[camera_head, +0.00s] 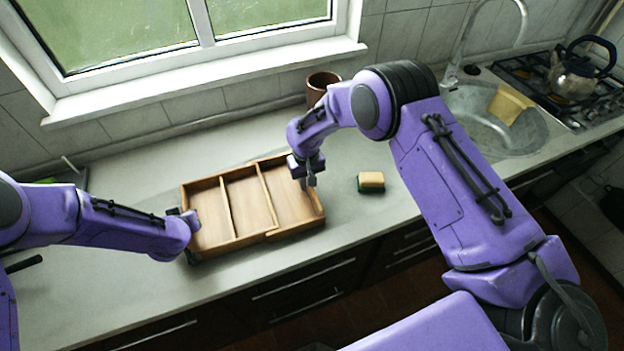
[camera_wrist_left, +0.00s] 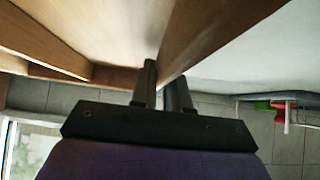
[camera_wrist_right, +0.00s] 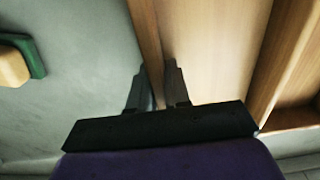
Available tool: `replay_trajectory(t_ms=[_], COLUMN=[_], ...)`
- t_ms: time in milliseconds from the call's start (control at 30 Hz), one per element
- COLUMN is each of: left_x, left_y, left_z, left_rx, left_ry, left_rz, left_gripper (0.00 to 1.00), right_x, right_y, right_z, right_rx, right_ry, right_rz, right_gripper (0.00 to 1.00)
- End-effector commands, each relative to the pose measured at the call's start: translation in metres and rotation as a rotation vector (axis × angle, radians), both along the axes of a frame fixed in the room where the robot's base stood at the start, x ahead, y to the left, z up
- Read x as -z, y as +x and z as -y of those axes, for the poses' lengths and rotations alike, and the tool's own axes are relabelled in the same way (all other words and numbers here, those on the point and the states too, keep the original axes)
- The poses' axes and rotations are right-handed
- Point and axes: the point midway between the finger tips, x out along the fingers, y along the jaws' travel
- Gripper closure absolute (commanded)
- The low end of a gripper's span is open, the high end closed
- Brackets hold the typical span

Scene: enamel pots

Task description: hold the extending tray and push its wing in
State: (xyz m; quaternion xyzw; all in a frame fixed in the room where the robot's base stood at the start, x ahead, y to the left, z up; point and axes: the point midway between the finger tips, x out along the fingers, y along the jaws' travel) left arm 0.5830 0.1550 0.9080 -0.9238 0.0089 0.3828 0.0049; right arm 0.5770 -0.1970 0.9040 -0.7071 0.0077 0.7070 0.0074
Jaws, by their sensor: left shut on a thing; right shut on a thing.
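The wooden extending tray (camera_head: 240,240) lies on the counter in the head view, with two dividers between its compartments. Its wing (camera_head: 295,205) is the right-hand part, and a step in the front wall shows where it meets the body. My left gripper (camera_head: 190,222) is at the tray's left end, shut on the left wall, which shows between its fingers in the left wrist view (camera_wrist_left: 165,85). My right gripper (camera_head: 308,182) is shut on the wing's right wall, which shows between the fingers in the right wrist view (camera_wrist_right: 155,85). Both fingertips are partly hidden in the head view.
A green and yellow sponge (camera_head: 371,182) lies right of the tray. A brown pot (camera_head: 322,86) stands behind, near the window wall. The sink (camera_head: 490,120) and a stove with a kettle (camera_head: 573,75) are at the right. The counter's front edge (camera_head: 250,283) runs close before the tray.

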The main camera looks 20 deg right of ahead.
Motion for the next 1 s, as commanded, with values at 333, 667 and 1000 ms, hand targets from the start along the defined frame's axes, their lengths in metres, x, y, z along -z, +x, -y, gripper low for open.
replay_trajectory(t_ms=[333,667,1000], left_x=[0.000,0.000,0.000], left_y=[0.000,0.000,0.000], left_z=[0.001,0.001,0.001], left_rx=[0.003,0.003,0.003], left_ry=[-0.001,-0.001,-0.001], left_rz=[0.000,0.000,0.000], left_gripper=[1.00,1.00,1.00], right_x=[0.000,0.000,-0.001], right_y=[0.001,0.001,0.001], right_z=[-0.067,-0.070,-0.069], right_rx=[-0.002,0.000,0.000], right_ry=[0.002,0.003,0.002], right_rz=[0.000,-0.001,0.000], right_gripper=[1.00,1.00,0.62])
